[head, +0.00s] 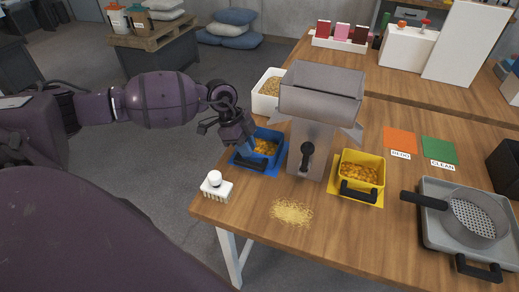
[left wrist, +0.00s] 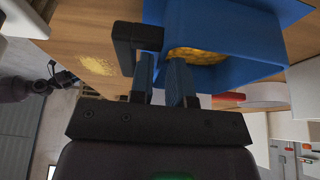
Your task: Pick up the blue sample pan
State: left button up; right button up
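The blue sample pan (head: 272,163) holds yellow-orange pieces and sits on a blue mat at the left of the table. It fills the upper middle of the left wrist view (left wrist: 215,25), with its black handle (left wrist: 138,36) at the near side. My left gripper (head: 250,153) comes down at the pan's left side. In the left wrist view its two blue-padded fingers (left wrist: 161,75) are apart, with a visible gap. Their tips are close to the handle and the pan wall; whether they touch cannot be told. My right gripper is not in view.
A grey hopper (head: 320,95) stands close right of the pan, and a white bin (head: 266,101) behind it. A white block with a knob (head: 216,186) is at the front-left edge. A yellow pan (head: 362,172), spilled grains (head: 291,212) and a sieve tray (head: 432,235) lie rightward.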

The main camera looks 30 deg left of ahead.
pick_arm(q)
jog(key=x, duration=0.3)
jog(key=shift+d+f, duration=0.1)
jog(key=shift+f, duration=0.15)
jog(key=shift+c, duration=0.3)
grip_shut()
jog(key=shift+r, duration=0.25)
jog(key=shift+r, duration=0.6)
jog(key=s+a, duration=0.4)
jog(key=a, duration=1.3)
jog(key=shift+a+b, duration=0.2)
jog(key=shift+b, duration=0.1)
